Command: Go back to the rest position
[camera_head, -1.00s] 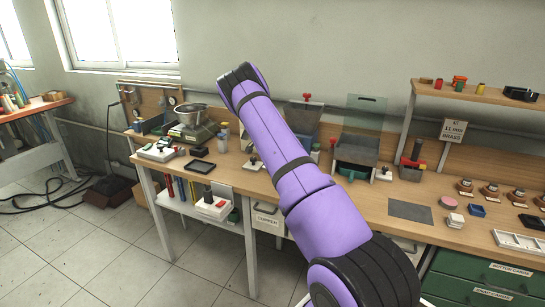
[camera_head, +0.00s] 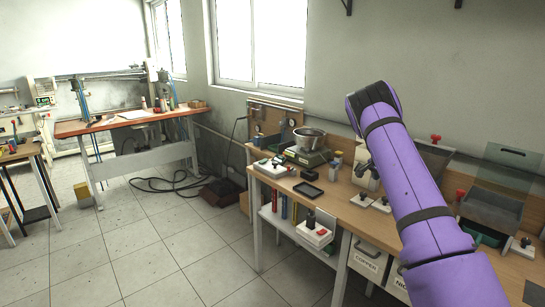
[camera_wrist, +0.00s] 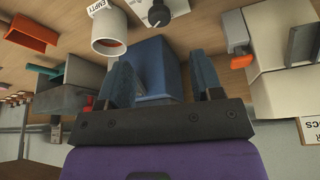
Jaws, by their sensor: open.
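My gripper (camera_wrist: 160,68) shows in the wrist view with its two dark fingers apart and nothing held between them. A blue box (camera_wrist: 157,62) shows behind the gap between the fingers; I cannot tell how far off it is. In the head view my purple arm (camera_head: 412,185) reaches up over the workbench (camera_head: 335,205), and I cannot make out the fingers there.
A white cup (camera_wrist: 108,32) beside an EMPTY label and a grey bin (camera_wrist: 70,85) show near the fingers. On the bench are a scale with a bowl (camera_head: 308,145) and a black tray (camera_head: 308,189). An orange-topped table (camera_head: 130,118) stands left. The tiled floor between is mostly clear.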

